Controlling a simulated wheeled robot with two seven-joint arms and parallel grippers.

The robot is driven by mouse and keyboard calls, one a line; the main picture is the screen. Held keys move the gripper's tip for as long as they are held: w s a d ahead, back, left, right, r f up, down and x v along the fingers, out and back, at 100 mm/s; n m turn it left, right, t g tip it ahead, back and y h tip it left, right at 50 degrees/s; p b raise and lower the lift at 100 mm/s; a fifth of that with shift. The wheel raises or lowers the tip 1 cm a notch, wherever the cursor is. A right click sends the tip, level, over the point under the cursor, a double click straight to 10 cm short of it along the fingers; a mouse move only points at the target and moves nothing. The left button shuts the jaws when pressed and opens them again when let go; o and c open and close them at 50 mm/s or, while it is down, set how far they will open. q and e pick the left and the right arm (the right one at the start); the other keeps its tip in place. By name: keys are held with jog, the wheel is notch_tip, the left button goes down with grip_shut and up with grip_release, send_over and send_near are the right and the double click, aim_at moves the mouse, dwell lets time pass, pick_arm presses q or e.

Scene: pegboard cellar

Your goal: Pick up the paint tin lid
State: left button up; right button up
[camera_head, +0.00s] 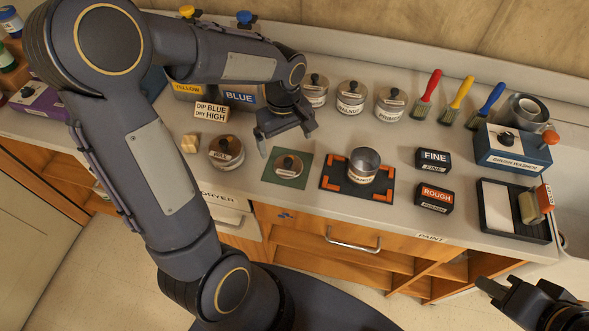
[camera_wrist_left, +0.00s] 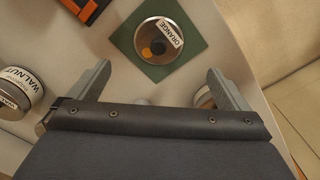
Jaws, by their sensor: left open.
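The paint tin lid (camera_head: 289,166) is a round metal disc with a dark knob and an ORANGE label. It lies on a green square mat (camera_head: 301,181) on the counter. In the left wrist view the lid (camera_wrist_left: 159,41) sits beyond and between the fingertips. My left gripper (camera_head: 287,140) is open and empty, above and just behind the lid, not touching it; its fingers also show in the left wrist view (camera_wrist_left: 159,75). An open paint tin (camera_head: 362,168) stands on a black mat with orange corners (camera_head: 330,184). My right gripper (camera_head: 488,288) is at the lower right, away from the lid, its jaws unclear.
A lidded tin (camera_head: 226,153) stands left of the green mat. Several small lidded tins, including WALNUT (camera_head: 351,98), line the back. FINE (camera_head: 433,159) and ROUGH (camera_head: 434,197) blocks, a brush washer (camera_head: 513,150) and a black tray (camera_head: 513,209) are to the right.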

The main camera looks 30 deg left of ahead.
aim_at(288, 160)
pick_arm(q)
jog(key=shift+w+f, duration=0.1)
jog(key=shift+f, duration=0.3)
jog(key=f, duration=0.2)
jog(key=f+p, duration=0.1)
jog(key=f, duration=0.4)
jog(key=shift+d+f, duration=0.2)
jog(key=shift+d, duration=0.05)
jog(key=c, duration=1.1)
jog(key=shift+r, duration=0.1)
